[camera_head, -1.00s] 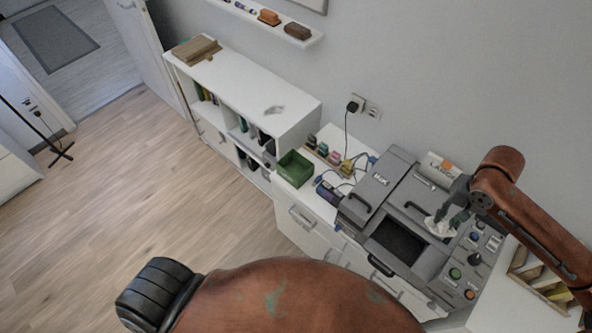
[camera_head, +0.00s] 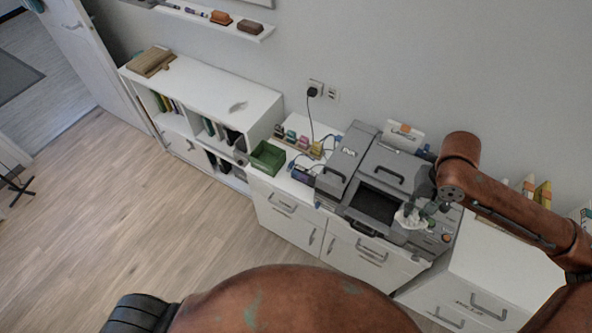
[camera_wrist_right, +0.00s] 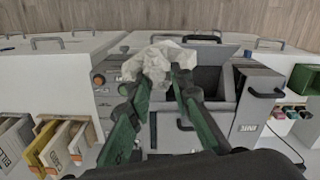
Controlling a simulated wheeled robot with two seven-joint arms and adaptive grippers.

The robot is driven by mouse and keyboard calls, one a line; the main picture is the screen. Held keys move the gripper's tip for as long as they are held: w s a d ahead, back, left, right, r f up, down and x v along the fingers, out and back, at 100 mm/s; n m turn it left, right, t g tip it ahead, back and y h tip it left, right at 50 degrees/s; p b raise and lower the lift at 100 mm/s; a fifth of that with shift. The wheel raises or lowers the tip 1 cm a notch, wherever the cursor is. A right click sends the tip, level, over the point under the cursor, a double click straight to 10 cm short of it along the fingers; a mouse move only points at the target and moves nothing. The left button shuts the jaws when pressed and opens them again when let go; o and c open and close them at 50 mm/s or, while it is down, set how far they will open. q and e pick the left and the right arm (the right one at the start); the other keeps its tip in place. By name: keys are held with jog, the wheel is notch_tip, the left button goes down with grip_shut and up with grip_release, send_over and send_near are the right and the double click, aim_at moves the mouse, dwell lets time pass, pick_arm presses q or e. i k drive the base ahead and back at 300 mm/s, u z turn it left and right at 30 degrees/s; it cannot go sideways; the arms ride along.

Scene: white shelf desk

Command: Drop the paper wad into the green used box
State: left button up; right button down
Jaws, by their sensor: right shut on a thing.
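The paper wad is a crumpled white lump (camera_head: 408,217), seen in the head view in front of the grey machine's right part. My right gripper (camera_head: 422,208) is shut on it. In the right wrist view the paper wad (camera_wrist_right: 152,62) sits between the green fingertips of the right gripper (camera_wrist_right: 155,80), with the machine behind it. The green used box (camera_head: 267,157) is an open box on the white desk, left of the machine, and is well apart from the gripper. My left gripper is not in view.
The grey machine (camera_head: 362,158) stands between the green box and my right arm. Small coloured items (camera_head: 298,142) and cables lie behind the box. A white shelf unit (camera_head: 205,88) is at the left. Upright folders (camera_wrist_right: 65,145) stand beside the machine.

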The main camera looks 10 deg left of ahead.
aim_at(268, 159)
jog(key=k, duration=0.95)
jog(key=u, duration=0.8)
jog(key=i, duration=0.7)
jog(key=u, duration=1)
jog(key=i, duration=0.85)
jog(key=z, duration=0.55)
jog(key=i, duration=0.95)
jog(key=z, duration=0.75)
